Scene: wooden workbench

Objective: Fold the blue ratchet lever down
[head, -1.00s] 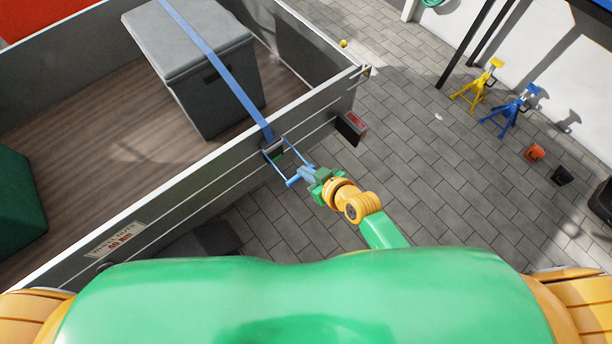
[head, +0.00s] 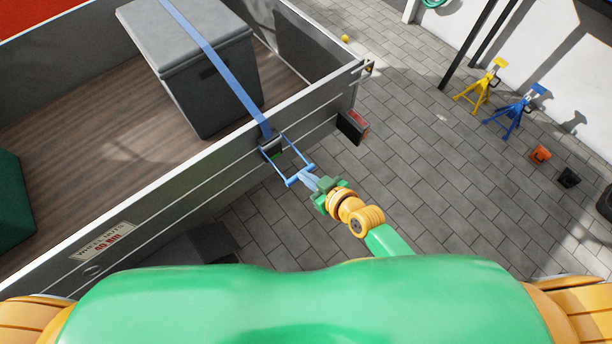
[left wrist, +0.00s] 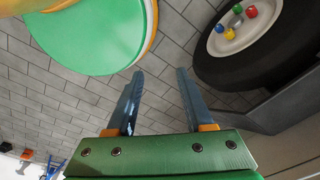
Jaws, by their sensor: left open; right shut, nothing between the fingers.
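The blue ratchet lever (head: 302,174) stands out from the trailer's side wall as a U-shaped frame with a crossbar at its outer end. Its dark ratchet body (head: 272,146) sits at the wall's top edge, where the blue strap (head: 216,62) comes over. My right gripper (head: 310,182) is shut and empty, its fingertips at the lever's outer crossbar; I cannot tell whether they touch it. My left gripper (left wrist: 158,100) is open and empty in the left wrist view, over paving and away from the lever. It is not visible in the head view.
The strap crosses a grey box (head: 190,60) on the trailer's wooden bed. A red tail light (head: 353,125) sticks out right of the lever. A wheel (left wrist: 255,40) is near my left gripper. Yellow (head: 482,86) and blue (head: 515,110) stands are far right. Paving (head: 430,190) is open.

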